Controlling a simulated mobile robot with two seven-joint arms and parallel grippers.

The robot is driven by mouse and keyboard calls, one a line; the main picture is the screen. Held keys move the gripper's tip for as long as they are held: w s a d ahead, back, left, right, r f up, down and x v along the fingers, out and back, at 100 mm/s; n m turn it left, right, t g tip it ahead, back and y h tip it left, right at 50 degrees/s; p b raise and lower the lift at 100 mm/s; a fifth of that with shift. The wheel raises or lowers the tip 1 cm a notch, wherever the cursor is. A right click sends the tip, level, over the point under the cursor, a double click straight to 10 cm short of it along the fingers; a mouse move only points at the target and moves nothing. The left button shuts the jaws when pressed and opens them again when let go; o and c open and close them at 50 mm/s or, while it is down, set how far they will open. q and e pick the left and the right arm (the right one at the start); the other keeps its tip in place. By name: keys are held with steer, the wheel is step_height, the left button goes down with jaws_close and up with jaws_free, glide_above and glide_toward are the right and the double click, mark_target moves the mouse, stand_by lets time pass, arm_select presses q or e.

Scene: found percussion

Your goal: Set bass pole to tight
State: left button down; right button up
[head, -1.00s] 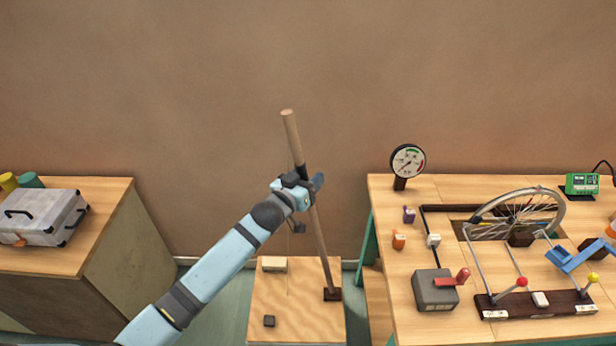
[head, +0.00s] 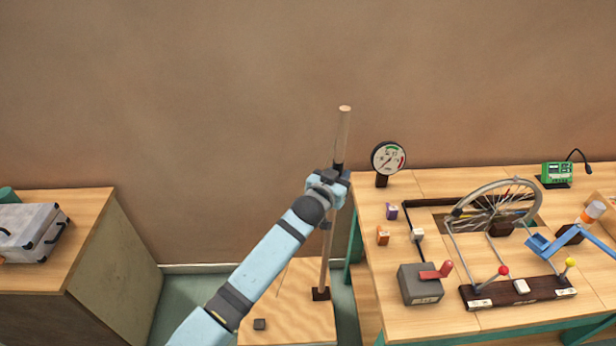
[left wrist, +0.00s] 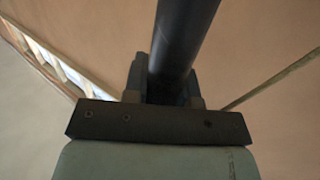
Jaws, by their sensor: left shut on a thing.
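The bass pole (head: 341,138) is a wooden stick rising from a dark foot (head: 321,294) on a plywood box (head: 290,325). It stands near upright, its top leaning slightly right in the head view. My left gripper (head: 334,180) is shut on the pole's dark grip section, above its middle. In the left wrist view the dark section of the pole (left wrist: 184,40) runs between the fingers, and a thin cord (left wrist: 270,78) slants to the right. My arm hides part of the box and cord in the head view. My right gripper is not in view.
A bench on the right (head: 450,330) holds a round gauge (head: 388,158), a bicycle wheel (head: 500,210), a grey box with a red lever (head: 420,285) and small blocks. A left cabinet (head: 75,270) carries a silver case (head: 30,232). Wall space around the pole's top is clear.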

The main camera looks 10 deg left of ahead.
arm_select(q)
steer(key=shift+m, duration=0.4)
steer(key=d, duration=0.2)
steer(key=w+d, duration=0.1)
steer(key=d, duration=0.1)
steer(key=shift+d+f+b, duration=0.2)
steer(key=shift+d+b, duration=0.1)
steer(key=shift+b, duration=0.05)
steer(key=shift+d, duration=0.1)
steer(key=c, duration=1.1)
jaws_free()
steer(key=shift+d, duration=0.1)
steer(key=shift+c, duration=0.2)
steer(key=shift+o, duration=1.1)
steer(key=shift+w+d, duration=0.15)
